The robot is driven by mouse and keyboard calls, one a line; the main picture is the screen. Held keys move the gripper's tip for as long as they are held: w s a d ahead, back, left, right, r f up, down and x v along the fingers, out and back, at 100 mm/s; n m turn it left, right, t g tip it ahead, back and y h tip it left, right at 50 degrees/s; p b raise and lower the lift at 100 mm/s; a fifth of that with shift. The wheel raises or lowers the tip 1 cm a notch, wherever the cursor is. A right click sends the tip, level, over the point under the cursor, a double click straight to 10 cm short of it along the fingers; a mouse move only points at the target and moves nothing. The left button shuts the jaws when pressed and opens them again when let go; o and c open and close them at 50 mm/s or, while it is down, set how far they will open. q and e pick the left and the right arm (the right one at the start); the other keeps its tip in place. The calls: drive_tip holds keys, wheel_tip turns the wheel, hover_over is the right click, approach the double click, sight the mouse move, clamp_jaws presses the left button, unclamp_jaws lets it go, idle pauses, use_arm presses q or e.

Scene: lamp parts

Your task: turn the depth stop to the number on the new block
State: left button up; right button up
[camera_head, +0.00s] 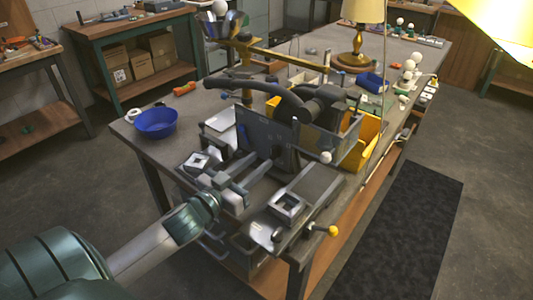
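A dark machine with a flat upright plate (265,130) and a curved black hose (250,87) stands at the near end of the workbench. A yellow knob (333,231) on a short rod sticks out at the bench's front right corner. A square light piece with a dark opening (288,205) sits on a grey base there, and a similar one (197,161) sits farther left. I cannot tell which part is the depth stop, and no number is readable. My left gripper (232,188) is close to the machine's near side; its fingers blend with the grey parts. My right gripper does not show.
A blue bowl (156,122) stands at the bench's left edge. A yellow bin (364,143) is right of the machine. A brass lamp (357,50) and several white balls are farther back. A dark mat (410,225) lies on the floor at right.

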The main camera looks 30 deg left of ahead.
sight(271, 152)
use_arm(q)
drive_tip(key=w, duration=0.4)
drive_tip(key=shift+d+p, duration=0.1)
drive_tip(key=shift+p, duration=0.2)
drive_tip(key=shift+w, duration=0.25)
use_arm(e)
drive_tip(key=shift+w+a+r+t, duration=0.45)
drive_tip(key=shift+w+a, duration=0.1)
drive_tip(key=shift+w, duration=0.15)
use_arm(q)
drive_tip(key=shift+c, duration=0.6)
